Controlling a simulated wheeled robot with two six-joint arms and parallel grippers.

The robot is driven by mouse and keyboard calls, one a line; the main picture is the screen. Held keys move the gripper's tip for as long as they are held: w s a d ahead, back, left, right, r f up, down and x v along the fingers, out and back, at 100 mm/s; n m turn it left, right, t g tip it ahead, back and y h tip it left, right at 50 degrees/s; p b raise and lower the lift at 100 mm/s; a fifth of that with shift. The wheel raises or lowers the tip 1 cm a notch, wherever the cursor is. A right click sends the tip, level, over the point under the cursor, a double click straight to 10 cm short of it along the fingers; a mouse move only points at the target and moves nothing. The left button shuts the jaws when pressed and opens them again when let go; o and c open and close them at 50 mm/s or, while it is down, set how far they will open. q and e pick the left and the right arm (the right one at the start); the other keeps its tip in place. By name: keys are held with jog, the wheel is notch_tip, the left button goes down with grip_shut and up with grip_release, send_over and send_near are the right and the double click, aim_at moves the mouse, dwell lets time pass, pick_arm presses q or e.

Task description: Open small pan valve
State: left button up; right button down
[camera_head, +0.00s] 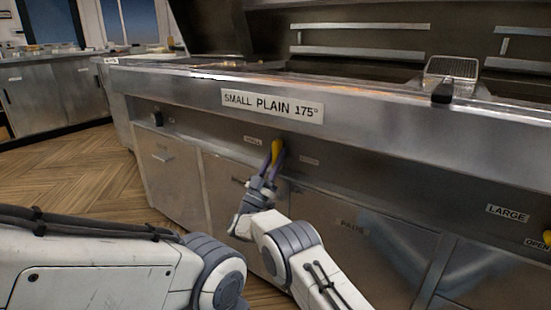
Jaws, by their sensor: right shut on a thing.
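The small pan valve has a yellow handle (278,149) on the recessed front panel of the range, under the sign reading SMALL PLAIN 175°. The handle stands roughly upright. A small label sits on each side of it; their print is too small to read surely. My right gripper (270,164) reaches up from below, with its fingers shut on the yellow handle and hiding part of it. A white link of my left arm (95,265) fills the lower left, but its gripper is out of the picture.
Another yellow valve handle (547,238) is cut off at the right edge, near the labels LARGE and OPEN. The range's steel front ledge (400,125) overhangs the valve panel. Cabinet doors (173,175) lie below. Open wooden floor (75,175) is at the left. A wire basket (452,70) sits on top.

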jog(key=shift+a+f, duration=0.1)
jog(key=c, duration=0.7)
grip_release()
jog(key=shift+p+v, duration=1.25)
jog(key=shift+v, duration=3.95)
